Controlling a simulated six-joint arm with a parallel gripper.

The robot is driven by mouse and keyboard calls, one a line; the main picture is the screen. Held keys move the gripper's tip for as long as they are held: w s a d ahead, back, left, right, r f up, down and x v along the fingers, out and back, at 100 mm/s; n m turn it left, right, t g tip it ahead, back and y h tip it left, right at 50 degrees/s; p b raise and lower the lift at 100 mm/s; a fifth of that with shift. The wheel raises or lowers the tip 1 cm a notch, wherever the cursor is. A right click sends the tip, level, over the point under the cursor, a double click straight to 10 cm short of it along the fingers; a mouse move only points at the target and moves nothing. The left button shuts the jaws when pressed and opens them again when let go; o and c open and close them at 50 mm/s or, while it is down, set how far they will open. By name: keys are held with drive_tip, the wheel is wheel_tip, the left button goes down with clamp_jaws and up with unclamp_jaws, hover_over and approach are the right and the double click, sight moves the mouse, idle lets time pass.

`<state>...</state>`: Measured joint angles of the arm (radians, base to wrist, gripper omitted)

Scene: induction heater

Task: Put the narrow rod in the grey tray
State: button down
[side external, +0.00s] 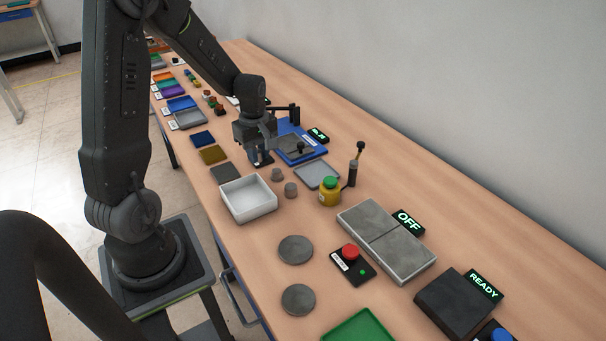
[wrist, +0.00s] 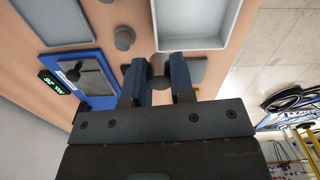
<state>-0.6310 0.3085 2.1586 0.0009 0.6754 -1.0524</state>
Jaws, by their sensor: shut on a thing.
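My gripper (side external: 262,160) is low over the bench, left of the blue device. In the wrist view its two blue fingers (wrist: 158,82) are closed around a dark grey round piece (wrist: 158,62), which I take to be the narrow rod. The fingers hide much of it, and in the side view I cannot make it out. A shallow grey tray (side external: 316,174) lies empty to the right of my gripper, just in front of the blue device. The tray also shows at the top left of the wrist view (wrist: 62,22).
A white box (side external: 248,198) stands close to my gripper. Two short grey cylinders (side external: 278,175) (side external: 291,189) stand between box and tray. The blue device (side external: 300,143), a yellow pot (side external: 330,192) and an upright dark post (side external: 353,173) are nearby. Another grey tray (side external: 190,118) lies farther back.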

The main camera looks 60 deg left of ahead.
drive_tip(key=w+a, duration=0.6)
drive_tip(key=w, duration=0.2)
hover_over(316, 174)
drive_tip(key=shift+n, duration=0.3)
wheel_tip(316, 174, down, 7)
drive_tip(key=shift+a+r, duration=0.1)
drive_tip(key=shift+r, duration=0.05)
drive_tip(key=shift+w+f, duration=0.1)
drive_tip(key=shift+f, duration=1.95)
drive_tip(key=shift+f, duration=0.1)
drive_tip(key=c, duration=1)
unclamp_jaws()
